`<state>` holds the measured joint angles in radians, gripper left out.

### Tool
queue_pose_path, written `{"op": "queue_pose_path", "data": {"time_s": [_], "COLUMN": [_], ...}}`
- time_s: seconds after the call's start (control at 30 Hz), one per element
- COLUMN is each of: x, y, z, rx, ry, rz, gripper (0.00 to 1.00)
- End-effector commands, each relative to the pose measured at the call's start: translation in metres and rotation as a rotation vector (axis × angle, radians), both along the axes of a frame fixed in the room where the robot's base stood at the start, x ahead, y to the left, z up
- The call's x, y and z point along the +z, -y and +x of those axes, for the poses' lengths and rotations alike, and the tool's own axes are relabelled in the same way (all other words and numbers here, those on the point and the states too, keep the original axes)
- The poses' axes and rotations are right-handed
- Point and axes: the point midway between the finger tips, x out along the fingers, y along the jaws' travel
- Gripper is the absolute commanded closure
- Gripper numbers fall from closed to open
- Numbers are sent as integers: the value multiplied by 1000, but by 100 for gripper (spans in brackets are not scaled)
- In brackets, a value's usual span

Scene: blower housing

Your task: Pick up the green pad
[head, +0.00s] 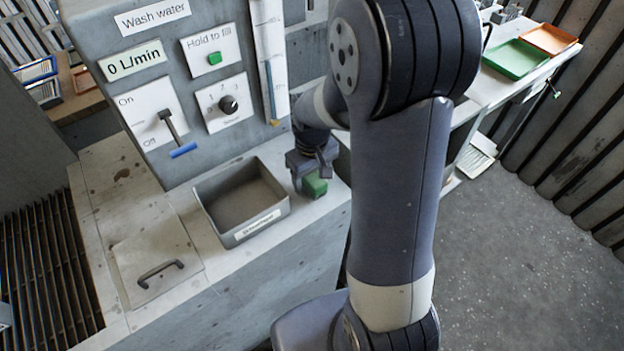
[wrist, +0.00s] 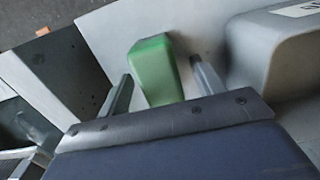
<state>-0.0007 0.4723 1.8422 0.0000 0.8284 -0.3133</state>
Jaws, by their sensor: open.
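The green pad (head: 314,186) is a small green block on the grey counter, just right of the open bin. In the wrist view the green pad (wrist: 154,70) stands between the two fingers of my gripper (wrist: 160,85). The fingers are apart, one on each side of it, with a visible gap on the right side. In the head view my gripper (head: 312,172) is above and around the pad and hides part of it.
A grey open bin (head: 240,205) with a label stands left of the pad. A lid with a handle (head: 160,272) lies at left. Green (head: 515,59) and orange (head: 549,39) trays sit far right.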

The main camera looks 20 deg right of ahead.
Motion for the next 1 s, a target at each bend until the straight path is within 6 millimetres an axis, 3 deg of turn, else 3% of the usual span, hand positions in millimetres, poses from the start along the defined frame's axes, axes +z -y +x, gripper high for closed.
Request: {"op": "queue_pose_path", "data": {"time_s": [0.17, 0.77, 1.0], "x": [0, 1, 2], "y": [0, 0, 0], "z": [0, 0, 1], "rx": [0, 0, 0], "ry": [1, 1, 2], "rz": [0, 0, 0], "gripper": [37, 86, 87]}}
